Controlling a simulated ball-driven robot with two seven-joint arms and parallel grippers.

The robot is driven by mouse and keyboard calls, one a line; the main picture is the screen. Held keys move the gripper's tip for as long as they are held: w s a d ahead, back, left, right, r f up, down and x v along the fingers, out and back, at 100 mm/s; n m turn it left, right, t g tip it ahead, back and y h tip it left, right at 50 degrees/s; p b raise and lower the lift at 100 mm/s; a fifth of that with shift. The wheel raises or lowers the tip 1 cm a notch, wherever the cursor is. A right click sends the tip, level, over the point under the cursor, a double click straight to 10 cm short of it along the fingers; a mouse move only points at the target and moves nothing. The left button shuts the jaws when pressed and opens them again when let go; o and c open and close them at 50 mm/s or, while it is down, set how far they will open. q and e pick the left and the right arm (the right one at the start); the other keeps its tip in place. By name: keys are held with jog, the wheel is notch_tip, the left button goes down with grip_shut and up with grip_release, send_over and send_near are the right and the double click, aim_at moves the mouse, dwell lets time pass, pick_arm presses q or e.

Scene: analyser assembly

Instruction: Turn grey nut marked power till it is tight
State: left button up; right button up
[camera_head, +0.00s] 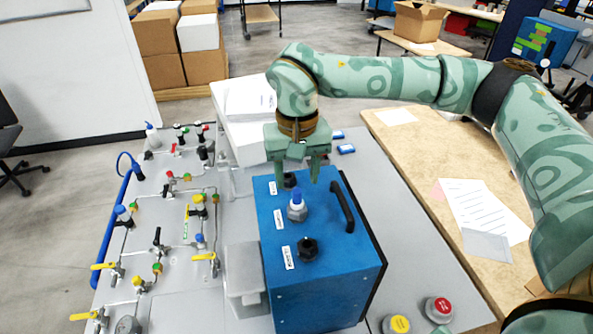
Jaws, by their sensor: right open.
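A blue analyser box (285,307) stands on the grey bench with a black handle (343,207) on its top. A grey nut (297,212) with a blue upper part (297,196) sits upright on the box top, between two black connectors. Small white labels lie beside these fittings; their text is too small to read. My right gripper (298,178) points down with its fingers apart and empty. It appears just above and behind the grey nut, near the rear black connector (289,181), which its fingers partly frame. Its exact height above the box is unclear. My left gripper is not in view.
A grey panel (130,230) with pipes, valves and yellow handles lies left of the box. A clear lidded container (244,275) stands close against its left side. Red (438,307) and yellow (397,324) buttons are at front right. A wooden table (420,150) holds papers at right.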

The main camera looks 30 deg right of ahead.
aim_at(297, 201)
notch_tip(297, 201, down, 9)
jog(key=b, duration=0.3)
jog(key=shift+r, duration=0.2)
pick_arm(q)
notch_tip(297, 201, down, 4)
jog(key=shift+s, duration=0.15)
pick_arm(e)
jog(key=c, duration=0.9)
jog(key=m, duration=0.3)
jog(key=shift+r+m+p, duration=0.1)
jog(key=shift+m+p, duration=0.2)
jog(key=shift+m, duration=0.1)
jog(key=m, duration=0.6)
jog(key=shift+m, duration=0.4)
jog(key=m, duration=0.6)
jog(key=shift+m, duration=0.4)
jog(key=m, duration=0.6)
jog(key=shift+m, duration=0.3)
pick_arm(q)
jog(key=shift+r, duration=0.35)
pick_arm(e)
jog(key=o, duration=0.9)
